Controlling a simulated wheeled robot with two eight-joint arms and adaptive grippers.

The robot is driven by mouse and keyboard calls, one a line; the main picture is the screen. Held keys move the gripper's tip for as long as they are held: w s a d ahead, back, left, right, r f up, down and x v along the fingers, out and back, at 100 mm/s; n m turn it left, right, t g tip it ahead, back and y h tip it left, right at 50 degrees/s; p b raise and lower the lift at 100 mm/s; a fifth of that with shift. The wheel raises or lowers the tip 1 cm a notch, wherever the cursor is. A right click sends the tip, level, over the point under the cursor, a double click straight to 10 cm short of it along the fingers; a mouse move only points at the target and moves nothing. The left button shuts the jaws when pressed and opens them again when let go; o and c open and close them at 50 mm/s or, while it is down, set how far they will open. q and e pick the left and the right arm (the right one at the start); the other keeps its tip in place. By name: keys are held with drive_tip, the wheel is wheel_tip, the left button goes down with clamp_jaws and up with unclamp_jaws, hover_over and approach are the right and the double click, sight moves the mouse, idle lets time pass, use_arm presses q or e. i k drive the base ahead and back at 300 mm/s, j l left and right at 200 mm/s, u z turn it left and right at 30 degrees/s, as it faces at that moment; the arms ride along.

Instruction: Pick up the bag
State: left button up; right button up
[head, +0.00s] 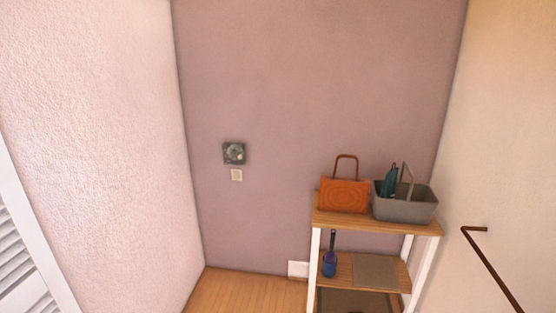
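The bag (344,196) is orange-brown with a raised oval pattern and a single arched handle on top. It stands upright on the top shelf of a wooden shelf unit (370,223) with white posts, toward the left side of that shelf. Its handle is raised and shows clear against the mauve wall. Neither of my grippers is in the head view, and nothing of mine touches the bag.
A grey caddy (405,206) with a teal item (389,181) in it stands close to the bag's right. A brown handrail (492,268) runs along the right wall. Wooden floor (245,291) is clear left of the unit.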

sight(346, 195)
drive_tip(key=i+z, duration=0.2)
drive_tip(key=i, duration=0.3)
drive_tip(key=i+j+z, duration=0.2)
drive_tip(key=i, duration=0.25)
drive_tip(key=i+j+z, duration=0.2)
drive_tip(key=i, duration=0.3)
drive_tip(key=i+j+z, duration=0.2)
drive_tip(key=i, duration=0.25)
drive_tip(key=i+j+z, duration=0.8)
drive_tip(key=j, duration=0.25)
